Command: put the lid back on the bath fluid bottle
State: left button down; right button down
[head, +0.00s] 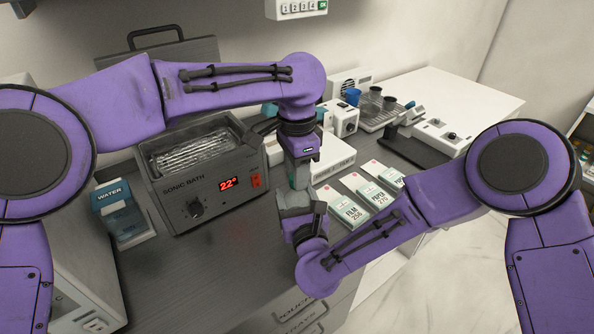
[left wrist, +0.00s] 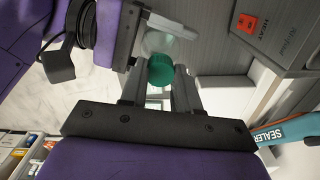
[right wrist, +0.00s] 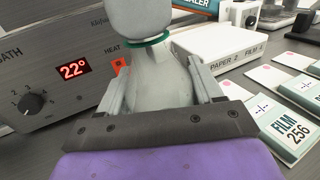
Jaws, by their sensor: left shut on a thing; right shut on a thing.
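The green lid (left wrist: 160,72) is between the fingertips of my left gripper (left wrist: 160,82), which is shut on it. The pale bottle (right wrist: 160,80) is between the fingers of my right gripper (right wrist: 160,90), which is shut on it. In the left wrist view the pale bottle (left wrist: 168,44) shows just beyond the lid. In the head view my left gripper (head: 299,174) is directly above my right gripper (head: 298,203), with green between them. The right wrist view shows a green ring (right wrist: 150,42) at the bottle's narrow part. I cannot tell whether the lid is seated.
The sonic bath (head: 200,175), reading 22, stands left of the grippers. A water carton (head: 115,205) is at its left. Film and paper boxes (head: 346,208) lie to the right. A blue-handled sealer (left wrist: 285,131) is close by. The counter front (head: 200,270) is clear.

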pick_arm(q)
jog(key=m, duration=0.6)
jog(key=shift+m, duration=0.3)
jog(key=m, duration=0.3)
jog(key=shift+m, duration=0.3)
jog(key=c, duration=0.8)
grip_release()
jog(key=shift+r, duration=2.25)
jog(key=shift+c, duration=0.4)
